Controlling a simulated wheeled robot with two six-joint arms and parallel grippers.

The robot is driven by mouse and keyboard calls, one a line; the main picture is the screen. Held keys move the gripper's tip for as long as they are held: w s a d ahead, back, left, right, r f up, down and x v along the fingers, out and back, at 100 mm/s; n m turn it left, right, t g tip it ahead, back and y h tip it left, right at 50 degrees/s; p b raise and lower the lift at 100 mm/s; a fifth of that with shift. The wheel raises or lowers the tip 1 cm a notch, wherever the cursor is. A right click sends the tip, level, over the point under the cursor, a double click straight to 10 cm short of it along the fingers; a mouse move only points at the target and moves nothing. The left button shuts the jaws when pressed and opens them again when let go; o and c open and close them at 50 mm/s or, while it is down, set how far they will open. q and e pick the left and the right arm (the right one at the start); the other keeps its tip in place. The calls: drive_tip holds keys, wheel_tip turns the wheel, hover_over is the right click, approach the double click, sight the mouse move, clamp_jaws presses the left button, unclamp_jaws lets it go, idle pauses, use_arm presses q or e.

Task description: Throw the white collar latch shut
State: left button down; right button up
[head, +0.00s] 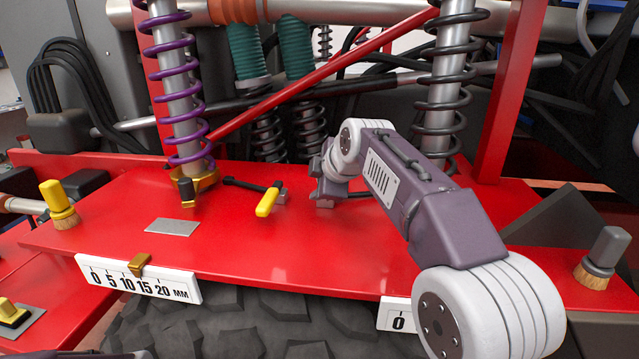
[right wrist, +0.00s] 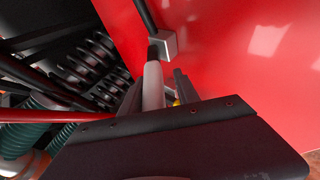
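The white collar latch handle (right wrist: 152,86) shows in the right wrist view, with a grey block (right wrist: 165,43) and a black rod at its far end. My right gripper (right wrist: 157,92) has its dark fingers apart on either side of the handle, which lies nearer the left finger; I cannot tell if they touch. In the head view my right gripper (head: 322,183) is low over the red deck, at the foot of the black spring, and hides the white handle. My left gripper is not in view.
A yellow-handled latch (head: 267,202) lies just left of my right gripper on the red deck (head: 235,240). A purple spring (head: 177,85) and a black spring (head: 445,90) rise behind. A yellow-topped peg (head: 58,198) and a grey-topped peg (head: 605,250) stand at the sides.

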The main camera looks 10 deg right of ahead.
drive_tip(key=shift+w, duration=0.1)
drive_tip(key=shift+r, duration=0.2)
drive_tip(key=a+v, duration=0.1)
drive_tip(key=v, duration=0.7)
drive_tip(key=shift+s+d+r, duration=0.2)
drive_tip(key=shift+s+d, duration=0.25)
